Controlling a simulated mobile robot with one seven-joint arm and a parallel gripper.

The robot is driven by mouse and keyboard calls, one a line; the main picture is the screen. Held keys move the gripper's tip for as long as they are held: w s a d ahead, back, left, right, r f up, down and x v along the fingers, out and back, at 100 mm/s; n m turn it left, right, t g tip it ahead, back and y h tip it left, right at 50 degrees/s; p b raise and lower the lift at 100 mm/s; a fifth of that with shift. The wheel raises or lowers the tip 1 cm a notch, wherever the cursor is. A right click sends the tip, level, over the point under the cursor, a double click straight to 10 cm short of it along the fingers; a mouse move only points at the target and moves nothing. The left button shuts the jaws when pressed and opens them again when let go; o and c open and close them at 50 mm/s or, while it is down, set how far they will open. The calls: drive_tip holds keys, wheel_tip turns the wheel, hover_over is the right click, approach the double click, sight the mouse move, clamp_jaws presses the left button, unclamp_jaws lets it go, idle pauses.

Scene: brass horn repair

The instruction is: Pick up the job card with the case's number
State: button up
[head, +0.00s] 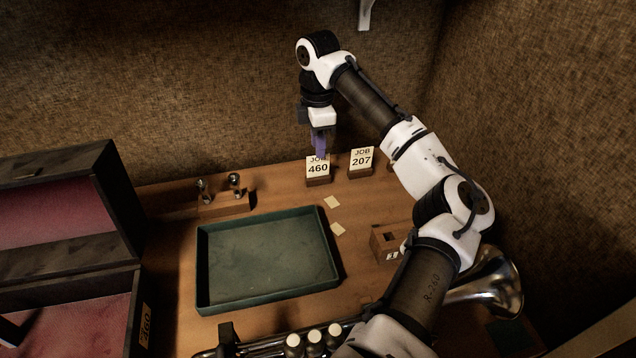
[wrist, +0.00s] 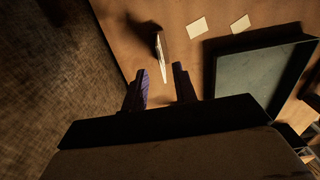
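The job card reading 460 (head: 318,169) stands upright in a small wooden block at the back of the bench. My gripper (head: 320,152) is right above it, pointing down, with a purple finger overlapping the card's top edge. In the wrist view the card (wrist: 161,52) shows nearly edge-on, ahead of and partly between my two spread fingers (wrist: 162,68). I see no grip on it. A second card, reading 207 (head: 361,159), stands to its right. The open case (head: 72,310) at the left has a sideways number tag (head: 146,325); it seems to end in 60, its first digit unclear.
A green tray (head: 205,265) lies mid-bench, with two blank paper slips (head: 332,202) beside it. A wooden holder with metal pieces (head: 225,204) is left of the 460 card. A small wooden box (head: 384,246) and a brass horn (head: 495,288) are at right. The wall is close behind.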

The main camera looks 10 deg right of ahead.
drive_tip(key=b, duration=0.6)
hover_over(318, 176)
drive_tip(key=shift+f, duration=2.6)
drive_tip(key=shift+p, duration=0.3)
clamp_jaws()
